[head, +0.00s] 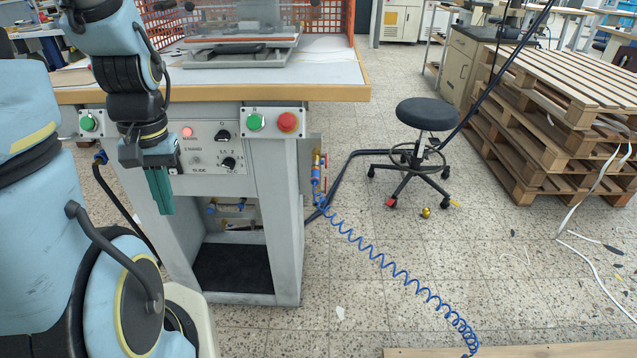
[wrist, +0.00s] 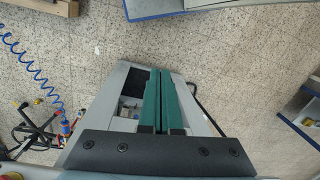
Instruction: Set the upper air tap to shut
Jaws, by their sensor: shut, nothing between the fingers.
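The air taps (head: 317,165) are on the right side of the grey machine stand, a small brass fitting with red parts above blue fittings. They also show in the wrist view (wrist: 65,128) at the left. The upper tap's lever is too small to read its setting for sure. My gripper (head: 163,211) has teal fingers and hangs pointing down in front of the machine's control panel, well left of the taps. In the wrist view my gripper (wrist: 160,72) has its fingers together with nothing between them.
The panel holds green buttons (head: 256,122), a red button (head: 288,122) and knobs. A coiled blue hose (head: 385,262) runs from the taps across the floor. A black stool (head: 426,114) and stacked pallets (head: 560,95) stand to the right. The floor right of the machine is mostly free.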

